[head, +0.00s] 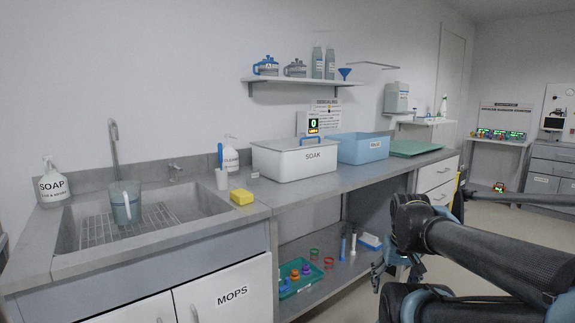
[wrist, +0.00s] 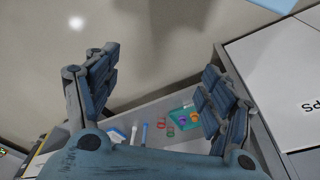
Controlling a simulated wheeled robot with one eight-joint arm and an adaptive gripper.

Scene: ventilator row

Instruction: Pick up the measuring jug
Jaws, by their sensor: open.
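The measuring jug (head: 126,205) is a blue-grey translucent vessel with a pale handle. It stands upright in the sink basin (head: 190,204) at the left of the head view, by the wire rack. It does not show in the wrist view. My gripper (wrist: 160,72) is open and empty, with its two fingers wide apart in the wrist view. In the head view my gripper (head: 384,276) is at the lower right, in front of the counter and far to the right of the jug, partly hidden by my arm.
A soap bottle (head: 53,184) stands left of the sink. A lower shelf (head: 322,290) holds a green tray (head: 300,284) with coloured parts. Floor shows at right.

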